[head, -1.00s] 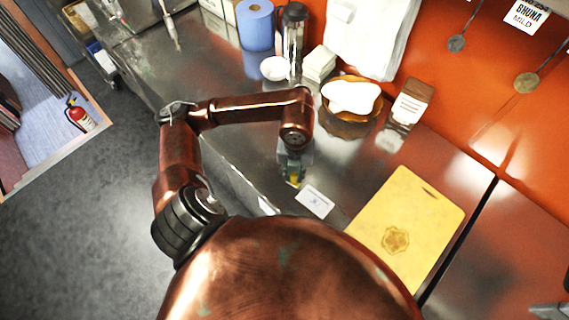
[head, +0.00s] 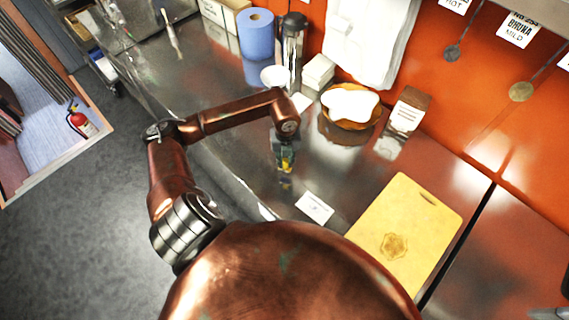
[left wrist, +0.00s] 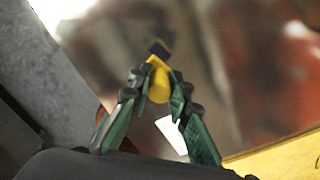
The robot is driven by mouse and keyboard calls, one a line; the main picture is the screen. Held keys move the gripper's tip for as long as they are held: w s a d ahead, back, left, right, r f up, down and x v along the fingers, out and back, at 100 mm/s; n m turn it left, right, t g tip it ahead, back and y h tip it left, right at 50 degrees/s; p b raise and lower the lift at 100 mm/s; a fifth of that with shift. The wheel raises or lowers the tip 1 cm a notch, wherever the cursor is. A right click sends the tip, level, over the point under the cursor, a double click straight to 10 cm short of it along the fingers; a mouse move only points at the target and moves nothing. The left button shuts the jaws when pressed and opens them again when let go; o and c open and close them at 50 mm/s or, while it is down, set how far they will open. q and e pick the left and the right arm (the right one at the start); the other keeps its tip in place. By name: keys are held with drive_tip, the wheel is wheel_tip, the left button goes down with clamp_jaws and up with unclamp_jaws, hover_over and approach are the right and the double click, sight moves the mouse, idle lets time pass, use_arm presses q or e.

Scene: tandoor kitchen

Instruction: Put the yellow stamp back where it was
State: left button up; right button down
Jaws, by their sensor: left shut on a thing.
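The yellow stamp (left wrist: 157,82) is held between the fingertips of my left gripper (left wrist: 152,88), with a dark end pointing away from the gripper. In the head view my left gripper (head: 285,155) points down over the steel counter, with the yellow stamp (head: 286,166) small below it. A reflection shows on the metal under the stamp, and the stamp looks clear of the counter. A white card (head: 315,207) with a dark mark lies on the counter to the lower right of the gripper. My right gripper is not in view.
A yellow cutting board (head: 408,225) lies to the right. Behind stand a brown bowl (head: 345,122) with something white, a brown-and-white packet (head: 405,112), a dark flask (head: 291,45) and a blue roll (head: 256,35). The counter's front edge runs left of the gripper.

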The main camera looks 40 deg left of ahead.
sight(285, 165)
use_arm(q)
drive_tip(key=shift+w+a+f, duration=0.25)
drive_tip(key=shift+f, duration=0.2)
drive_tip(key=f, duration=0.1)
drive_tip(key=f+p, duration=0.1)
drive_tip(key=f, duration=0.1)
drive_tip(key=shift+w+a, duration=0.15)
drive_tip(key=shift+a, duration=0.05)
drive_tip(key=shift+f, duration=0.3)
drive_tip(key=shift+f, duration=0.1)
drive_tip(key=shift+f, duration=0.15)
drive_tip(key=o, duration=0.9)
